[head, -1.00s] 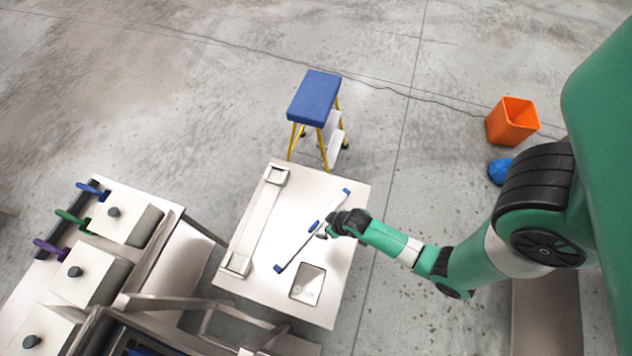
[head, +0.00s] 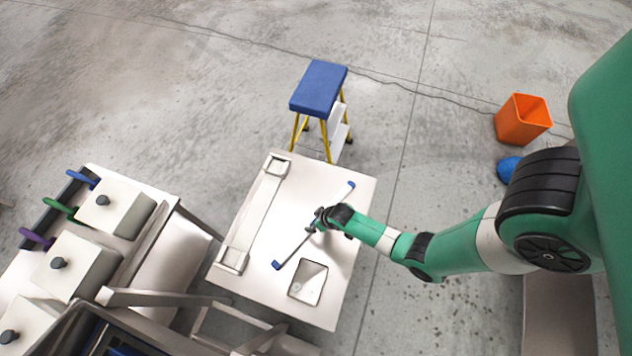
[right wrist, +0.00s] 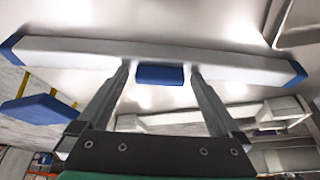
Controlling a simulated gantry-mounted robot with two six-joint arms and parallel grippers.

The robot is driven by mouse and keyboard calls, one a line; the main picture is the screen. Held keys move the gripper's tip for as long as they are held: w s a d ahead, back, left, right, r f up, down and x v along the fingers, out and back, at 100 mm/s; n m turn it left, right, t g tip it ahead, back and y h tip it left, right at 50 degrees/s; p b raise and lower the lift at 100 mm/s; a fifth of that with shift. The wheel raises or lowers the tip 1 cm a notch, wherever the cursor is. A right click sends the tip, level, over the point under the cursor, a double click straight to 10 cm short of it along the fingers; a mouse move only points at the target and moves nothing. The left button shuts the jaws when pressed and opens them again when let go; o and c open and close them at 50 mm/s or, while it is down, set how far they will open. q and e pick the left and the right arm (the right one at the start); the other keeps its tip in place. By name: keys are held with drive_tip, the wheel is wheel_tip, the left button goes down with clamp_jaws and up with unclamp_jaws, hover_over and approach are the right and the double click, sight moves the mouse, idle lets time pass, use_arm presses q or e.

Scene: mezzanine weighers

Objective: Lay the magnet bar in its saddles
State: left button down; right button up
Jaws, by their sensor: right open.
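The magnet bar (head: 293,250) is a long pale bar with blue ends, lying slantwise on the white table; it spans the top of the right wrist view (right wrist: 80,52). Its blue middle band (right wrist: 160,75) shows between the fingertips there. My right gripper (head: 316,221) is open at the bar's middle, hiding that part in the head view; its fingers (right wrist: 160,72) are apart, one on each side of the blue band. I cannot tell whether they touch the bar. Two saddles, a far one (head: 278,167) and a near one (head: 233,262), stand empty along the table's left side. My left gripper is out of view.
A shallow rectangular tray (head: 294,292) sits at the table's near right. A blue-topped step stool (head: 318,88) stands behind the table. The table is clear between bar and saddles.

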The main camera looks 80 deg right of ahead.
clamp_jaws()
drive_tip(key=shift+w+r, duration=0.1)
drive_tip(key=shift+r, duration=0.05)
idle(0.5)
drive_tip(key=shift+r+p, duration=0.4)
drive_tip(key=shift+r, duration=0.2)
drive_tip(key=shift+r+p, duration=0.45)
drive_tip(key=shift+r, duration=0.5)
drive_tip(key=s+d+r+p, duration=0.3)
drive_tip(key=s+r+p, duration=0.6)
drive_tip(key=s, duration=0.4)
drive_tip(key=shift+s+d+r, duration=0.25)
drive_tip(key=shift+s+r, duration=0.1)
drive_tip(key=shift+r, duration=0.1)
